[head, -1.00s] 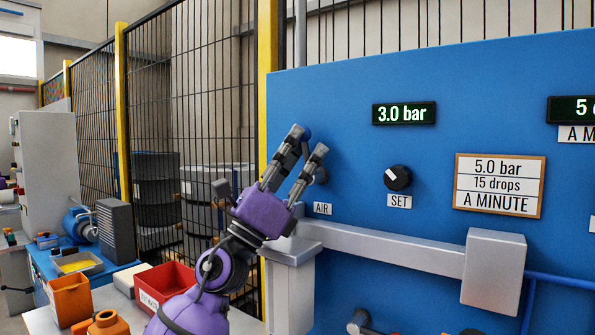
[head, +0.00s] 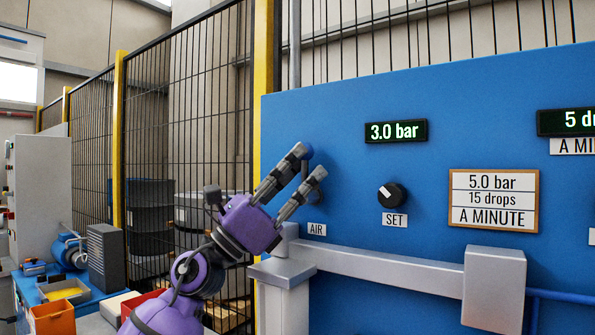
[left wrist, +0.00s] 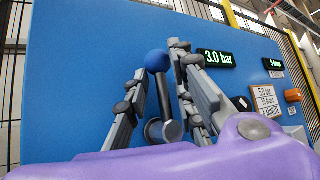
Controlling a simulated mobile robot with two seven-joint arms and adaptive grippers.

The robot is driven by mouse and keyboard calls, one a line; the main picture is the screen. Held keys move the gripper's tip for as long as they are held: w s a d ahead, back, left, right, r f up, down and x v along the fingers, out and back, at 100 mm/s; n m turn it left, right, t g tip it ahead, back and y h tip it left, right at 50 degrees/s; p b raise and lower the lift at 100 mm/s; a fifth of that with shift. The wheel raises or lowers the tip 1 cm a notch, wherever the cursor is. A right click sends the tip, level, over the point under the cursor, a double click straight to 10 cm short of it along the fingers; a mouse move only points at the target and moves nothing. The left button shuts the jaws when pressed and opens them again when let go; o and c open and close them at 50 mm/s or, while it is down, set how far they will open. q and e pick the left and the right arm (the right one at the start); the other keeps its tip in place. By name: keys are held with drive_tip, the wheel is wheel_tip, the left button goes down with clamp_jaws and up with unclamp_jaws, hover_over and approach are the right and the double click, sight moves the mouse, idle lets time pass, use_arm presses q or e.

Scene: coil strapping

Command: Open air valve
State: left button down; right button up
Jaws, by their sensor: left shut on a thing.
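The air valve lever (left wrist: 164,96) is a grey bar with a blue ball on its end, standing about upright on the blue panel. Its blue ball (head: 308,151) shows at the fingertips in the head view, above the AIR label (head: 316,229). My left gripper (head: 310,161), with a purple body and grey fingers, is shut on the lever. In the left wrist view the lever lies between the fingers, with its round hub (left wrist: 168,131) low between them. In the head view the fingers hide most of the lever. My right gripper is not in view.
The pressure display (head: 396,131) reads 3.0 bar. The SET knob (head: 391,195) and a card (head: 493,201) reading 5.0 bar, 15 drops a minute, are to the right. A grey rail (head: 390,270) crosses the panel below. A mesh fence (head: 185,120) stands left.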

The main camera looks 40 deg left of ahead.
use_arm(q)
drive_tip(key=c, duration=1.8)
unclamp_jaws()
drive_tip(key=shift+d, duration=0.1)
drive_tip(key=shift+o, duration=0.6)
drive_tip(key=v, duration=1.2)
drive_tip(key=shift+d, duration=0.1)
